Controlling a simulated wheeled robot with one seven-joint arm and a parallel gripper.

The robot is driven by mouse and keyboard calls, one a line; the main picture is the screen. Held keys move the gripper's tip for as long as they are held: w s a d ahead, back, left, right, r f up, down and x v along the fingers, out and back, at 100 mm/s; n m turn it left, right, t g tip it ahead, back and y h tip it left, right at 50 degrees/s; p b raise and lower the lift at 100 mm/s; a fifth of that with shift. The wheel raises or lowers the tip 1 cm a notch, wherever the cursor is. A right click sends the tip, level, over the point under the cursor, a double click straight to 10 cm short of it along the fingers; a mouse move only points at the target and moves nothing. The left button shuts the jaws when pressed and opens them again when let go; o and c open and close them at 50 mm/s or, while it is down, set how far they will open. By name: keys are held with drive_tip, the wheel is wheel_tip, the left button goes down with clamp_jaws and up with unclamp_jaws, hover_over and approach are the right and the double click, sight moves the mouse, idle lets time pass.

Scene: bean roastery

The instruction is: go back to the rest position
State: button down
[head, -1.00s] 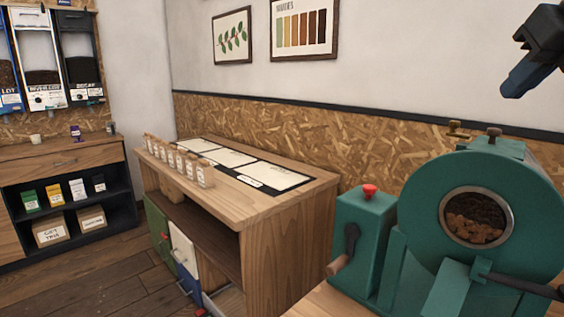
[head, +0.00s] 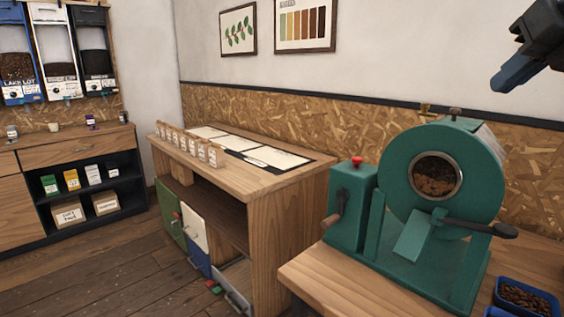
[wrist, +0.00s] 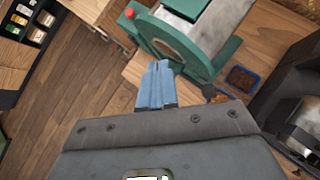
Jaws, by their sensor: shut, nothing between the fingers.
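My gripper (head: 520,72) hangs in the air at the upper right of the head view, above and to the right of the green roaster. Its blue fingers are closed together with nothing between them, as the wrist view (wrist: 155,84) shows. The fingers are apart from everything around them. In the wrist view, the roaster lies beyond the fingertips.
The green roaster (head: 400,190) stands on a wooden counter (head: 325,280), its handle sticking out to the right. A blue tray of beans (head: 555,300) sits at the lower right. A wooden bench (head: 290,182) with labelled vials is left of it. Floor (head: 110,270) is open at lower left.

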drive_tip(key=w+a+f+m+t+y, duration=0.25)
drive_tip(key=a+f+m+y, duration=0.2)
drive_tip(key=a, duration=0.25)
drive_tip(key=w+a+f+m+t+y, duration=0.2)
drive_tip(key=a+f+m+t+y, duration=0.15)
drive_tip(key=a+m, duration=0.2)
drive_tip(key=s+a+f+m+t+h, duration=0.2)
drive_tip(key=s+a+f+m, duration=0.15)
drive_tip(key=f+m, duration=0.4)
drive_tip(key=s+a+f+m+t+h, duration=0.15)
drive_tip(key=s+f+m, duration=0.25)
drive_tip(key=f+m, duration=0.4)
drive_tip(key=s+a+f+m+g+h, duration=0.2)
drive_tip(key=s+f+m+h, duration=0.4)
drive_tip(key=s+f, duration=1)
drive_tip(key=s+d+r+m+g+y, duration=0.1)
drive_tip(key=s+d+m+g, duration=0.1)
drive_tip(key=s, duration=2.1)
drive_tip(key=shift+s+d+r, duration=0.15)
drive_tip(key=shift+s+d, duration=0.1)
drive_tip(key=shift+d, duration=0.45)
drive_tip(key=c, duration=1.8)
unclamp_jaws()
drive_tip(key=shift+m+y, duration=0.25)
drive_tip(key=shift+c, duration=0.2)
